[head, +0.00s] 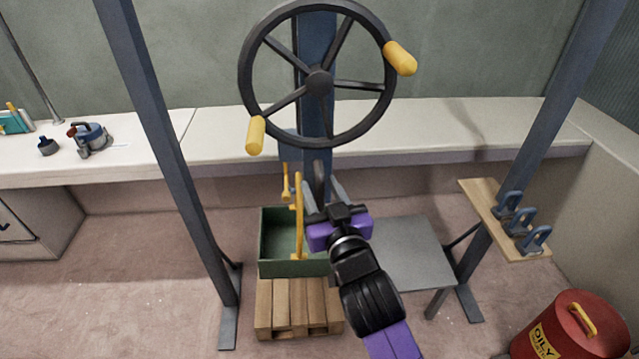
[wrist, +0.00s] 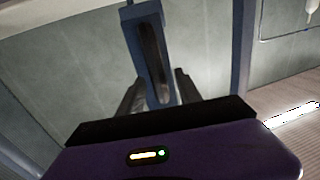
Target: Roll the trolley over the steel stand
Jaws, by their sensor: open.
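I cannot pick out the trolley for certain. A blue upright bar (head: 315,45) comes down behind the handwheel, its lower end close to my gripper (head: 323,190). In the wrist view, a blue part with a dark slot (wrist: 152,55) shows between and beyond the two fingers of my gripper (wrist: 157,92). The gripper is open, and I cannot tell whether either finger touches the part. The steel stand (head: 410,255), a low grey flat-topped table, is right of my wrist, partly hidden by my arm. A green crate (head: 278,268) with yellow handles (head: 298,220) sits on a wooden pallet (head: 290,305).
A black handwheel (head: 318,82) with yellow grips is above my gripper. Blue frame legs stand left (head: 165,130) and right (head: 545,125). A wooden board (head: 485,210) with several blue shackles is at the right leg. A red oily-waste bin (head: 570,325) is front right. A white bench (head: 220,135) runs behind.

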